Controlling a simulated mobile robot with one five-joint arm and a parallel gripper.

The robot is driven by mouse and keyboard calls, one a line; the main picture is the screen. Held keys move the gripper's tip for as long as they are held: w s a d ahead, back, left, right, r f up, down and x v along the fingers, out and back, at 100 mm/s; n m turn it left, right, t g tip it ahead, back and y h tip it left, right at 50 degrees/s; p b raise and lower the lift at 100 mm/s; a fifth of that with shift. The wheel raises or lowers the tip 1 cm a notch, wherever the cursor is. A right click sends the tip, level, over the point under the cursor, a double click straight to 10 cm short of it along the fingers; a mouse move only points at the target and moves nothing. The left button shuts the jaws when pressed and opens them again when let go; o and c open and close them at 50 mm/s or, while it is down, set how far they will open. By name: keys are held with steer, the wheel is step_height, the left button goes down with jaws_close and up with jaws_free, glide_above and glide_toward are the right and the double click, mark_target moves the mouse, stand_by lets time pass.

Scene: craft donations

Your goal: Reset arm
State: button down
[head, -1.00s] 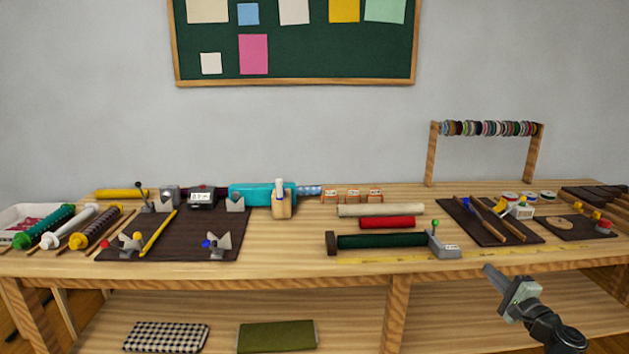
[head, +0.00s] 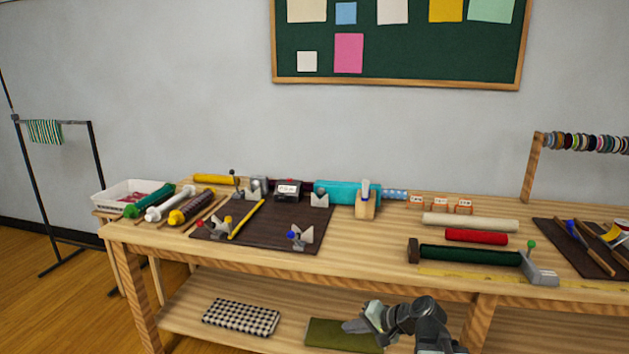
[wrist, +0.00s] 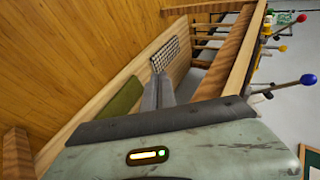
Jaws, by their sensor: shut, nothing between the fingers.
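My gripper (head: 352,327) is at the lower middle of the head view, in front of the workbench and below its top edge. Its fingers point left and are shut with nothing between them. In the wrist view the closed fingers (wrist: 158,95) extend toward the lower shelf, with the green folded cloth (wrist: 120,104) and the checkered cloth (wrist: 165,55) beyond. In the head view the gripper overlaps part of the green cloth (head: 330,338) on the shelf.
The workbench (head: 370,262) holds a dark mat (head: 270,215) with clamps, fabric rolls, a green roll in a holder (head: 470,256) and a white tray (head: 122,192). A checkered cloth (head: 240,317) lies on the lower shelf. Open floor (head: 60,300) and a rack (head: 90,170) are at left.

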steer(key=s+a+f+n+g+h, duration=0.2)
steer(key=s+f+n+g+h, duration=0.2)
steer(key=s+f, duration=0.25)
steer(key=s+d+n+g+h+p, duration=0.1)
steer(key=s+d+g+h+p, duration=0.1)
steer(key=s+d+h, duration=0.45)
step_height(320, 180, up, 22)
steer(key=w+d+y+p, duration=0.1)
steer(key=w+y+p, duration=0.1)
steer(key=p, duration=2)
steer(key=shift+w+d+f, duration=0.25)
steer(key=shift+d, duration=0.05)
